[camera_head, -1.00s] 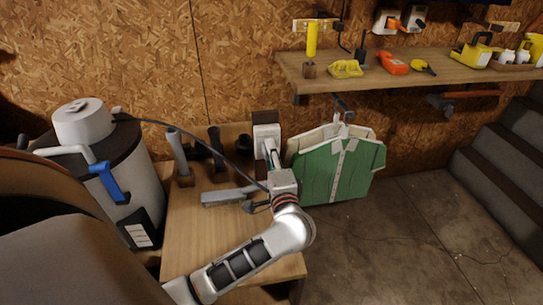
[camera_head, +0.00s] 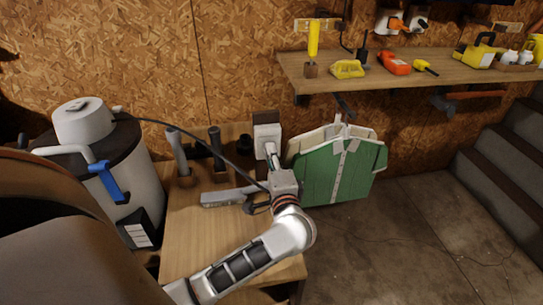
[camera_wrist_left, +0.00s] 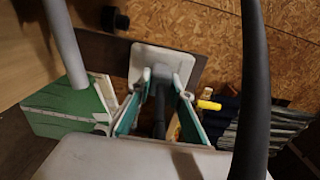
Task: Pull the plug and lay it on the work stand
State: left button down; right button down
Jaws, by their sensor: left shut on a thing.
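My left gripper (camera_head: 271,160) reaches to a white socket plate (camera_head: 266,131) at the back of the wooden work stand (camera_head: 200,240). In the left wrist view the teal-edged fingers (camera_wrist_left: 162,88) are shut on the dark plug (camera_wrist_left: 160,74), which is close against the socket plate (camera_wrist_left: 138,65). I cannot tell whether the plug's pins are still in the socket. A black cable (camera_head: 205,144) runs from the white canister machine (camera_head: 118,165) towards the gripper. My right gripper is not in view.
A grey tool (camera_head: 225,196) lies on the stand, with upright dark-handled tools (camera_head: 216,146) behind it. A shelf (camera_head: 390,82) with tools is above. The stand's front is partly bare.

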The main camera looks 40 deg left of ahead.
pick_arm(q)
jog(key=shift+b+v, duration=0.4)
jog(key=shift+v, duration=1.7)
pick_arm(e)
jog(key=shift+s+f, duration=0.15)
pick_arm(q)
jog(key=shift+f, duration=0.1)
